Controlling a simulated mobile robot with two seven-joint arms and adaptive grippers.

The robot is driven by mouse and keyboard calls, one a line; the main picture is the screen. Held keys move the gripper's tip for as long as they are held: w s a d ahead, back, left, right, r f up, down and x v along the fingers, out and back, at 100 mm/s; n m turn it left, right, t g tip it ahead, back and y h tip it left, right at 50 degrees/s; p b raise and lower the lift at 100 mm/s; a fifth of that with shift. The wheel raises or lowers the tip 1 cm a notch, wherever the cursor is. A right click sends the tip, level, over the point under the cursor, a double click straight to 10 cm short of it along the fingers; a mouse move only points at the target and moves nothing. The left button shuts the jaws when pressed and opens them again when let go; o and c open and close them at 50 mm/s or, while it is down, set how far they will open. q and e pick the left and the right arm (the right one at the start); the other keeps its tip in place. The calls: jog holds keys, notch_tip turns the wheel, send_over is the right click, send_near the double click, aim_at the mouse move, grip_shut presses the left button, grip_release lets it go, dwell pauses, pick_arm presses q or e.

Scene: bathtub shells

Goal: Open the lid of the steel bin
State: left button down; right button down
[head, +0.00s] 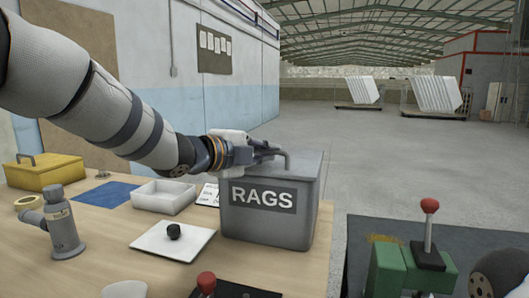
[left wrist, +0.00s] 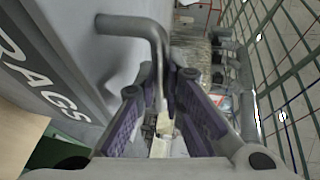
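The steel bin (head: 265,222), a grey box marked RAGS, stands upright on the wooden table in the head view. Its grey lid (head: 305,166) lies level on top, shut as far as I can see. A bent bar handle (head: 284,154) is on the lid. My left gripper (head: 268,152) is at this handle, above the lid's left side. In the left wrist view, the handle (left wrist: 140,25) runs down between my left fingertips (left wrist: 159,72), which close in on the bar from both sides. The bin's lettered wall (left wrist: 40,75) shows at left. My right gripper is out of view.
A white tray (head: 164,197), a white board (head: 158,238) with a black knob and a grey tool (head: 64,236) stand left of the bin. A yellow box (head: 48,175) is farther left. A green device (head: 400,272) with a red-knobbed lever is at right.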

pick_arm(q)
jog(key=shift+r, duration=0.1)
